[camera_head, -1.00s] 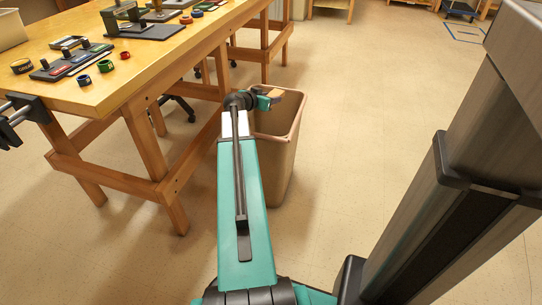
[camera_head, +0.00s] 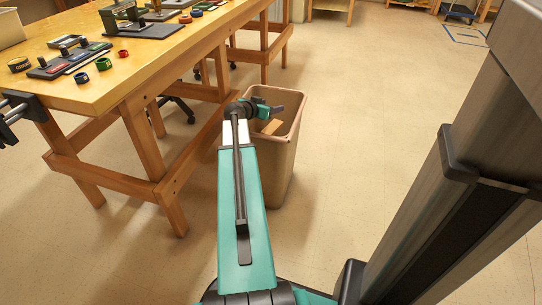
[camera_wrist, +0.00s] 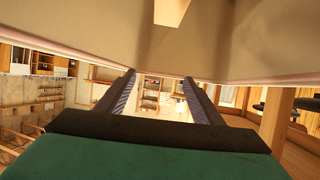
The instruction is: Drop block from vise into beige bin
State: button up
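The beige bin (camera_head: 284,165) stands on the floor right of the workbench. The light wooden block (camera_head: 271,127) is inside the bin's opening, below my gripper and apart from it. Whether it touches the bottom is hard to tell. My gripper (camera_head: 279,109) is over the bin's mouth. In the wrist view my gripper (camera_wrist: 159,77) has its two fingers spread with nothing between them. The wrist view looks inverted, with the bin (camera_wrist: 85,32) across the top and part of the block (camera_wrist: 171,11) inside it. The vise (camera_head: 17,110) at the bench's left edge shows no block.
The wooden workbench (camera_head: 130,85) stands at the left, with coloured rings (camera_head: 103,64) and dark fixtures (camera_head: 67,58) on top. Its legs and lower rails are close to the bin's left side. The floor (camera_head: 370,140) right of the bin is clear.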

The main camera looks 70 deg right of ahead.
jog(key=shift+a, duration=0.1)
jog(key=p+v, duration=0.3)
jog(key=v, duration=1)
jog(key=shift+a+r, duration=0.15)
jog(key=shift+a, duration=0.1)
dwell(1.0)
